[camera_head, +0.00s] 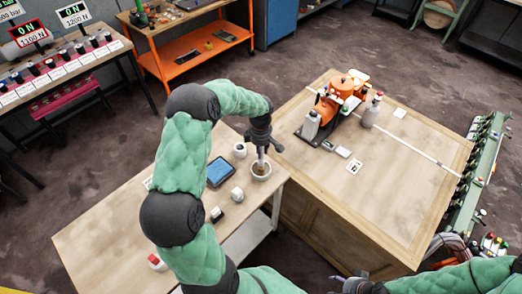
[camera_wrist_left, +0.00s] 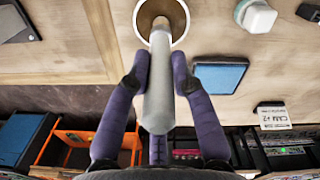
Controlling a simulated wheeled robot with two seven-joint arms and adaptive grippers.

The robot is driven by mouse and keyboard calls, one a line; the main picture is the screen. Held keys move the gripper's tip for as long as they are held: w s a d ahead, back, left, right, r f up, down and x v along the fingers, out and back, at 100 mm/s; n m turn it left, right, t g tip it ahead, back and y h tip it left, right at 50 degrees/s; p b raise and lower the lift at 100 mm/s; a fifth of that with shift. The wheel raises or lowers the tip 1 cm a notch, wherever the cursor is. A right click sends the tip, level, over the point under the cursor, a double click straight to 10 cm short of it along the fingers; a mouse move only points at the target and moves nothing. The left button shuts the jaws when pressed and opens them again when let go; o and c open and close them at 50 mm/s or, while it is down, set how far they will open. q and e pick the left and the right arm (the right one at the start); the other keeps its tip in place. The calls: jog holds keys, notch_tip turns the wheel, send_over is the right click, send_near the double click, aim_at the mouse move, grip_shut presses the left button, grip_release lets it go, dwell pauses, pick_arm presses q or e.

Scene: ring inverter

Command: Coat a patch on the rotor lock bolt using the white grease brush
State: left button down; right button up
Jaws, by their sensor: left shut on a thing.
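My left gripper (camera_head: 263,148) is shut on a white brush (camera_wrist_left: 159,85), whose light handle lies between its purple fingers in the left wrist view. The brush's far end reaches into a round cup (camera_head: 261,176) near the right edge of the left table; its tip is hidden inside. The cup's rim also shows in the left wrist view (camera_wrist_left: 140,24). An orange machine (camera_head: 328,108) stands on the right table; I cannot make out the rotor lock bolt. My right gripper (camera_head: 352,286) is at the bottom edge, partly cut off, its opening unclear.
A blue pad (camera_head: 220,172), small pots (camera_head: 239,150) (camera_head: 237,194) and a red-and-white item (camera_head: 157,262) lie on the left table. A bottle (camera_head: 372,112) stands beside the machine. The front of the right table (camera_head: 390,210) is clear.

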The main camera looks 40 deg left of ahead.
dwell(0.4)
pick_arm(q)
jog(key=shift+r+p, duration=1.7)
jog(key=shift+r, duration=1.75)
